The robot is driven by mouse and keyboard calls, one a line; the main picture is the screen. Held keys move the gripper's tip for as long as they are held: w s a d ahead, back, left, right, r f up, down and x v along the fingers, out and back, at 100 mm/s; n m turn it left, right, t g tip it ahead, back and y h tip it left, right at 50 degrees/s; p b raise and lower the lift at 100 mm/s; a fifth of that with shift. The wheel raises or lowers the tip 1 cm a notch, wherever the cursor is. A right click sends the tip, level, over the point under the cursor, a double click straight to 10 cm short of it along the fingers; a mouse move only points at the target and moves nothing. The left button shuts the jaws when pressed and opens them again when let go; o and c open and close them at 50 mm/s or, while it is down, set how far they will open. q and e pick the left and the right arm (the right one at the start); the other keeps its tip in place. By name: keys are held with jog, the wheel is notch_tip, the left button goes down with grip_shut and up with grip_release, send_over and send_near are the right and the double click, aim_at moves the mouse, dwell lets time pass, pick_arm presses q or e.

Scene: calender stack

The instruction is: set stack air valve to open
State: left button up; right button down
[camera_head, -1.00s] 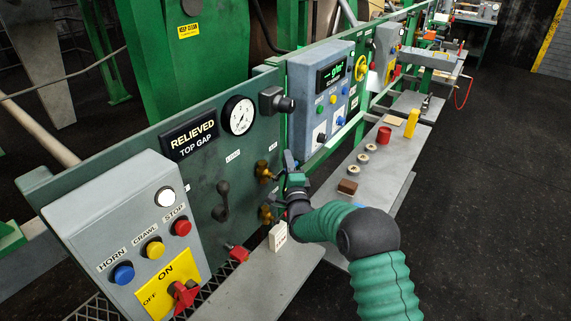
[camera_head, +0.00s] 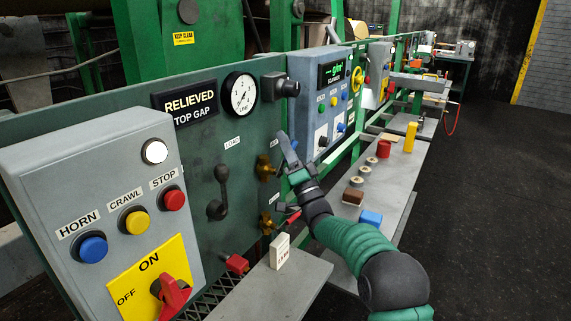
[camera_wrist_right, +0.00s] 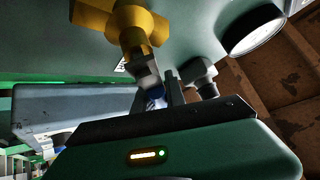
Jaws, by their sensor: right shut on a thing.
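The upper brass valve (camera_head: 266,167) is on the dark green panel, right of the LOAD lever. It shows large at the top of the right wrist view (camera_wrist_right: 125,22). A lower brass valve (camera_head: 267,222) with a red handle is below it. The labels beside them are too small to read. My right gripper (camera_head: 288,155) is at the upper valve, right of its body. In the right wrist view the gripper (camera_wrist_right: 160,85) is shut on the valve's blue handle (camera_wrist_right: 150,95), mostly hidden between the fingers. My left gripper is not in view.
A black knob (camera_head: 280,86) and a gauge (camera_head: 240,94) are above the valve. A blue-grey scanner box (camera_head: 322,105) stands close to the right. A shelf (camera_head: 400,185) below holds several small items. A white block (camera_head: 279,251) is on the near ledge.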

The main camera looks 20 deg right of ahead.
jog(key=shift+s+a+r+n+g+y+b, duration=0.5)
jog(key=shift+n+g+y, duration=0.9)
jog(key=shift+n+y, duration=1.5)
jog(key=shift+s+a+r+n+g+y+b, duration=0.2)
jog(key=shift+s+a+n+g+y+b, duration=0.9)
jog(key=shift+n+y, duration=1.85)
jog(key=shift+s+a+r+n+g+y+b, duration=0.15)
jog(key=shift+a+r+n+g+y+b, duration=0.3)
jog(key=shift+n+g+y, duration=2.35)
jog(key=shift+a+f+n+t+h, duration=0.1)
jog(key=shift+n+t+h, duration=0.55)
jog(key=shift+n+t, duration=0.4)
jog(key=c, duration=1.5)
grip_release()
jog(key=shift+o, duration=0.6)
jog(key=shift+f, duration=0.1)
